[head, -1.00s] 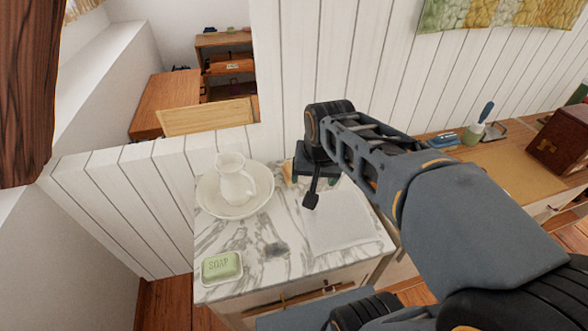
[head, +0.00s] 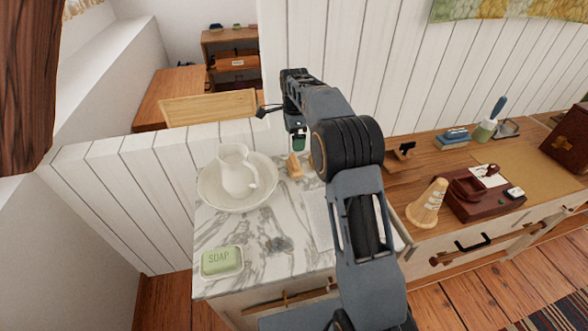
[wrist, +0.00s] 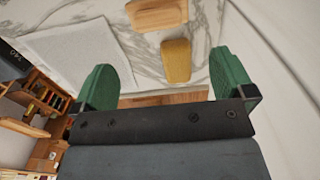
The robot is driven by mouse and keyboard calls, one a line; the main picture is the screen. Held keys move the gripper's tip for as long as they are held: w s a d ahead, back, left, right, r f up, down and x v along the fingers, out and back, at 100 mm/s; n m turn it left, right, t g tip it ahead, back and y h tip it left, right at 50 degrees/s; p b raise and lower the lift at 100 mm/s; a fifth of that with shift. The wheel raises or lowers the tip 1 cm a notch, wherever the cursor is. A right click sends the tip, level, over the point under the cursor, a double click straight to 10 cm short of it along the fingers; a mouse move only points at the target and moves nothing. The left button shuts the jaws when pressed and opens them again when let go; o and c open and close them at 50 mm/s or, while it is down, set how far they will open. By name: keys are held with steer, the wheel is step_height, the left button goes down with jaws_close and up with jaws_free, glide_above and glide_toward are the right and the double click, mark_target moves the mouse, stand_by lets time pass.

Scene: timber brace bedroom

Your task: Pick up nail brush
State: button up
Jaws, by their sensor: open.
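A small tan wooden piece (head: 295,166) stands on the marble top right of the basin, and I take it for the nail brush. In the wrist view there is a light wooden piece (wrist: 157,14) with a yellowish block (wrist: 175,60) close to it; I cannot tell whether they are one brush or two things. My gripper (head: 298,141) is just above and behind it in the head view. In the wrist view my gripper (wrist: 165,80) is open, with its green fingers wide apart and the yellowish block between them in the picture, apart from both.
A white pitcher (head: 236,170) stands in a basin (head: 211,195) to the left. Green soap (head: 221,262) lies at the front left of the marble top (head: 252,235). A white cloth (head: 318,215) lies on the right. The white panelled wall (head: 340,60) is close behind.

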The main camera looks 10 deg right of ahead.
mark_target(294, 159)
steer(key=shift+s+f, duration=0.15)
steer(key=shift+f, duration=5.05)
steer(key=shift+c, duration=0.4)
steer(key=c, duration=0.9)
